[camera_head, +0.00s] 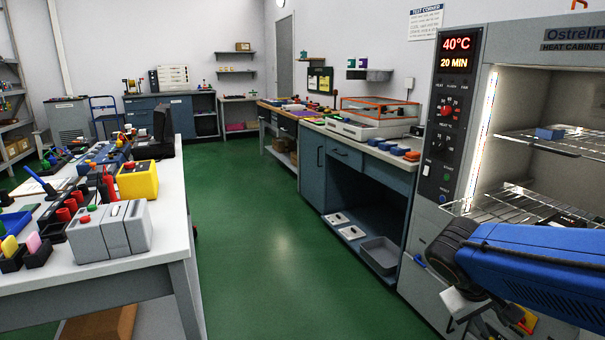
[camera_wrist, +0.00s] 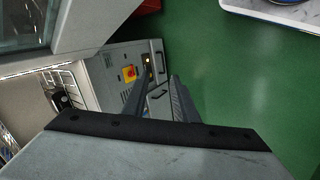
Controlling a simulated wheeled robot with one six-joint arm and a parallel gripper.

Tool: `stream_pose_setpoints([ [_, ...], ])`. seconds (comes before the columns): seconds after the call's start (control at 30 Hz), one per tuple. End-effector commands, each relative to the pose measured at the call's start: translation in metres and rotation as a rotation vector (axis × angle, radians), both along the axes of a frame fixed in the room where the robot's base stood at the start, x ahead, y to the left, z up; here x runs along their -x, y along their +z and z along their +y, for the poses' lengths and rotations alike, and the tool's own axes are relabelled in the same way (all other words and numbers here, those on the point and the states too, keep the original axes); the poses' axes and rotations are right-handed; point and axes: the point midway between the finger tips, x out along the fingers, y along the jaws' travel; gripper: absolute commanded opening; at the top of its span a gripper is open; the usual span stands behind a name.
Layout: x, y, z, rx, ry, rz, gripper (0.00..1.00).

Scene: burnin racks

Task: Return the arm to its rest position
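My blue arm (camera_head: 545,268) reaches in from the right edge of the head view, in front of the lower part of the heat cabinet (camera_head: 425,262). Its dark wrist joint (camera_head: 452,250) bends downward, and the fingers cannot be made out there. In the wrist view my gripper (camera_wrist: 161,72) shows two dark fingers standing apart with nothing between them. Behind them are the cabinet's grey lower panel and a red-and-yellow switch (camera_wrist: 129,73).
The lit cabinet holds a blue block (camera_head: 550,133) on its upper rack. A white workbench (camera_head: 150,240) with several devices stands left; a grey bench (camera_head: 345,158) runs along the right. Green floor (camera_head: 265,235) between them is clear. A white surface's corner (camera_wrist: 275,12) shows top right in the wrist view.

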Motion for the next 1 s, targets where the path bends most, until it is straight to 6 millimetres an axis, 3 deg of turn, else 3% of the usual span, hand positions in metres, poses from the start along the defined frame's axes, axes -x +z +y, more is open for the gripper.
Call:
stream_pose_setpoints([
  [0.2, 0.036, -0.003, 0.04, -0.253, 0.0, -0.086, 0.26],
  [0.5, 0.06, 0.008, 0.096, -0.526, 0.045, -0.236, 0.26],
  [0.7, 0.063, 0.014, 0.11, -0.591, 0.061, -0.283, 0.26],
  [1.0, 0.063, 0.014, 0.111, -0.595, 0.063, -0.285, 0.26],
])
